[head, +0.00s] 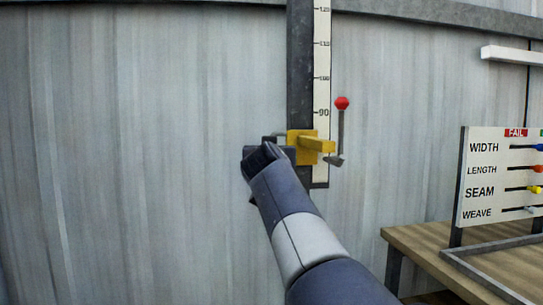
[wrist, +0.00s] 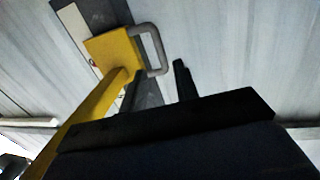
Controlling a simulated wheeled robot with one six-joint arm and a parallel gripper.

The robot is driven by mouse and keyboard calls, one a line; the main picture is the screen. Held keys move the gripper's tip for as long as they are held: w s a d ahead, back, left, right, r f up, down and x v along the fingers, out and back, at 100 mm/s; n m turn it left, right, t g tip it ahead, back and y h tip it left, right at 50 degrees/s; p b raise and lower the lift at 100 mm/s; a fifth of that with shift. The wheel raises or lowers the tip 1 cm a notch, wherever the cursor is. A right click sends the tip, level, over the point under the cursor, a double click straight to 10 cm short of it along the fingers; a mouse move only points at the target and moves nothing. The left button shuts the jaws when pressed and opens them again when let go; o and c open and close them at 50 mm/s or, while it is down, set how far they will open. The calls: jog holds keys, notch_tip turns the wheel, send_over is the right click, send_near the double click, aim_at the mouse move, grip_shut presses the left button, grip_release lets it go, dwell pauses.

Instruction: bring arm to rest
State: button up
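My arm reaches up from the lower right in the head view, and my gripper (head: 262,155) is at the yellow slider block (head: 303,146), just left of it. In the wrist view my gripper (wrist: 160,72) shows two dark fingers standing apart. The grey loop handle (wrist: 158,48) of the yellow slider (wrist: 112,50) is close to the fingertips; I see no finger closed on it. Whether a finger touches the handle I cannot tell. My wrist hides part of the handle in the head view.
A wooden table (head: 420,245) holds a WIDTH/LENGTH/SEAM/WEAVE board (head: 490,175). The wall at left is bare.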

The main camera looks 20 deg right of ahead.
jog(key=shift+s+a, duration=0.2)
jog(key=shift+s, duration=0.3)
jog(key=shift+w, duration=0.15)
jog(key=p+x, duration=0.3)
jog(key=x, duration=0.7)
jog(key=shift+w+d+r, duration=0.15)
jog(key=shift+w, duration=0.1)
jog(key=shift+r, duration=0.1)
